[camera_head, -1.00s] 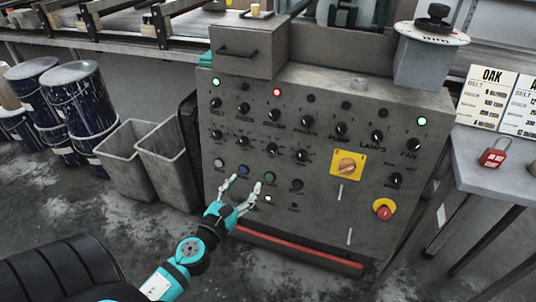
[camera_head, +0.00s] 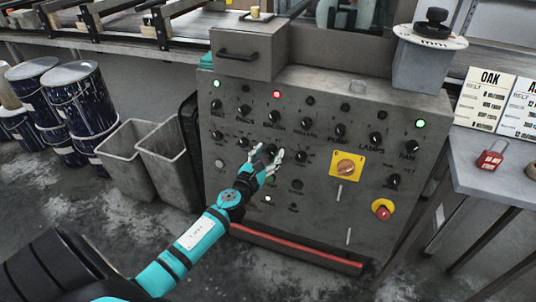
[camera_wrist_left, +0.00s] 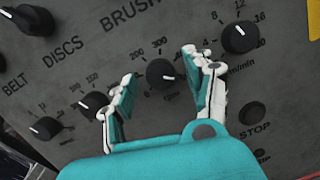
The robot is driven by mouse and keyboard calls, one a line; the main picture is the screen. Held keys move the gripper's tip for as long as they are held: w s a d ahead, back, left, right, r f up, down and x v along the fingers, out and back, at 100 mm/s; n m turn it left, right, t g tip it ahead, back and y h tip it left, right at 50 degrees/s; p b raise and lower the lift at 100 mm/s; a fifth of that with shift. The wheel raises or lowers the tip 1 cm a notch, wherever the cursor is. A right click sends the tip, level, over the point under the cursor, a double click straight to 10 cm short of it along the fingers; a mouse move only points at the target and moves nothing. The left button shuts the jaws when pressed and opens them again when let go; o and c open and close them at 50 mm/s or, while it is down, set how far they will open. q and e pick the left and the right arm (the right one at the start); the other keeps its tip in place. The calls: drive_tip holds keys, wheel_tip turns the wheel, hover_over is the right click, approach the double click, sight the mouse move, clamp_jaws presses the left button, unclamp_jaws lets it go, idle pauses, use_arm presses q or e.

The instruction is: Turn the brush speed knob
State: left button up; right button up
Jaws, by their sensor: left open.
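The brush speed knob (camera_wrist_left: 161,73) is a round black knob with a white pointer line, on an rpm scale showing 200 and 300. In the wrist view its pointer points right. It sits under the BRUSH label, in the second knob row of the grey control panel (camera_head: 318,215). My left gripper (camera_head: 268,152) is open in front of that knob and partly hides it in the head view. In the wrist view the left gripper's fingers (camera_wrist_left: 163,75) stand on either side of the knob, with gaps; I cannot tell whether the fingertips reach its depth. My right gripper is not in view.
Neighbouring knobs sit close: one left (camera_wrist_left: 95,103) and a m/min knob right (camera_wrist_left: 240,38). A STOP button (camera_wrist_left: 252,113) is near the right finger. The panel also has a yellow rotary switch (camera_head: 346,168) and a red emergency button (camera_head: 382,209). Grey bins (camera_head: 165,160) stand left.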

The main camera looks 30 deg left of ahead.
use_arm(q)
clamp_jaws()
idle(0.3)
